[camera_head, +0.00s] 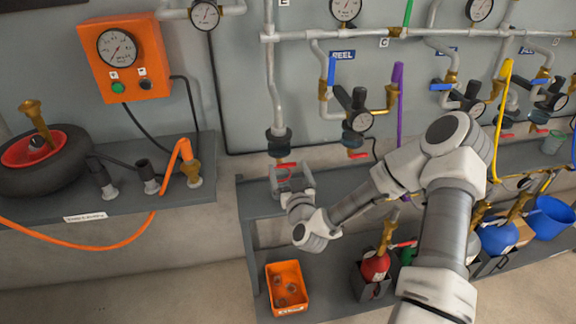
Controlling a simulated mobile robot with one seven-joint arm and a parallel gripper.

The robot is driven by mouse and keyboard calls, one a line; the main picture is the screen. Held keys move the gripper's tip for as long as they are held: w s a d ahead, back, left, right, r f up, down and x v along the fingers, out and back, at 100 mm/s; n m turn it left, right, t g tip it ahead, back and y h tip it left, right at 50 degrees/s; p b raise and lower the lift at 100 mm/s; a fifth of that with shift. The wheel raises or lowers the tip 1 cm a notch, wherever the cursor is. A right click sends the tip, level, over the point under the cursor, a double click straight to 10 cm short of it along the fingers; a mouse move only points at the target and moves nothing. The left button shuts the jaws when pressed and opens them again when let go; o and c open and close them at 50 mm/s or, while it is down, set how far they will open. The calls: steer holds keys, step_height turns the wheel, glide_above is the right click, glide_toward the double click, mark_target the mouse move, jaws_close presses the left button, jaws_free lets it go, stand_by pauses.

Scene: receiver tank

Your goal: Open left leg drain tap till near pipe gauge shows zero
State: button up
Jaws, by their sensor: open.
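My gripper (291,178) is open, its two fingers spread just below a small red tap handle (285,165). That handle is at the bottom of the left vertical pipe leg (271,85), under a dark fitting (279,141). I cannot tell whether the fingers touch the handle. A second red handle (357,155) is under the fitting to the right. A round white gauge (205,14) is on the pipe at the upper left, and another gauge (346,8) is at the top centre. Their readings are too small to tell, as is which one is the near pipe gauge.
An orange box with a dial (118,47) hangs on the wall. A wheel (40,155) and hose fittings sit on the left shelf (120,205). An orange bin (287,287) and a red bottle (375,266) stand on the lower shelf. Pipes crowd the right.

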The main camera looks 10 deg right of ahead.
steer(key=shift+w, duration=0.15)
steer(key=c, duration=1.3)
steer(key=shift+f+m+b, duration=0.2)
steer(key=shift+m+b, duration=0.2)
steer(key=shift+m, duration=1.1)
steer(key=o, duration=1.3)
steer(key=shift+s, duration=0.2)
